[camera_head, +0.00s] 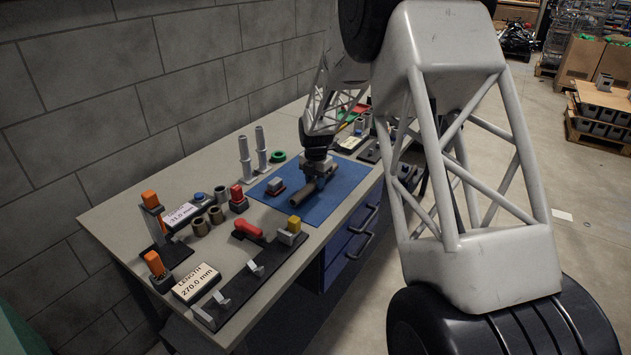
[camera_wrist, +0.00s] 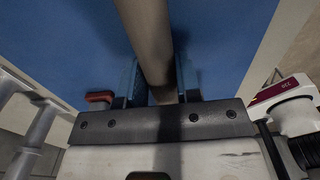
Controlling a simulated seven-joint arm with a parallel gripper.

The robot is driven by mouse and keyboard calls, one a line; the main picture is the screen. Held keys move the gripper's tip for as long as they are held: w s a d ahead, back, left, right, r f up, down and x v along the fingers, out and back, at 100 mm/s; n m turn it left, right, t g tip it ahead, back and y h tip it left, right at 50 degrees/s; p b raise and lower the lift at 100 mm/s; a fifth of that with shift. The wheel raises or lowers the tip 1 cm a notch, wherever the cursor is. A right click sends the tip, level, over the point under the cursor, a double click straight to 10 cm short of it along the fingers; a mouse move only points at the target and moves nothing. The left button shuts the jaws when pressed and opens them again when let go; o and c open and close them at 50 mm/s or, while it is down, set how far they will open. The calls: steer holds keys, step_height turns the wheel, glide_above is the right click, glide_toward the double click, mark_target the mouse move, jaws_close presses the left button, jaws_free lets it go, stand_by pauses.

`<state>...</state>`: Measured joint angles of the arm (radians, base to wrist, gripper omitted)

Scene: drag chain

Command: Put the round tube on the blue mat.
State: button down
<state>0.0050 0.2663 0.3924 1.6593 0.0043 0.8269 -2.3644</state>
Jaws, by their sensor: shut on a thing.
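The round tube (camera_head: 302,194) is a dark grey-brown cylinder over the blue mat (camera_head: 340,183). My gripper (camera_head: 316,183) is shut on the tube, and my arm comes down over the mat from behind. In the wrist view the tube (camera_wrist: 148,35) runs up from between the two fingers of my gripper (camera_wrist: 160,88), with the mat (camera_wrist: 235,60) behind it. The tube lies flat or nearly so, at or just above the mat. I cannot tell whether it touches. The fingers hide its near end.
A small grey block (camera_head: 275,186) sits on the mat left of the tube. Two upright grey posts (camera_head: 245,158) and a green ring (camera_head: 278,156) stand behind the mat. A red part (camera_head: 238,198) and a yellow-topped block (camera_head: 292,229) are near its left and front. The mat's front right is clear.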

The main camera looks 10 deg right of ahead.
steer(key=shift+f, duration=0.6)
stand_by(0.4)
stand_by(0.4)
steer(key=c, duration=0.7)
jaws_free()
steer(key=shift+c, duration=0.2)
steer(key=shift+r, duration=3.9)
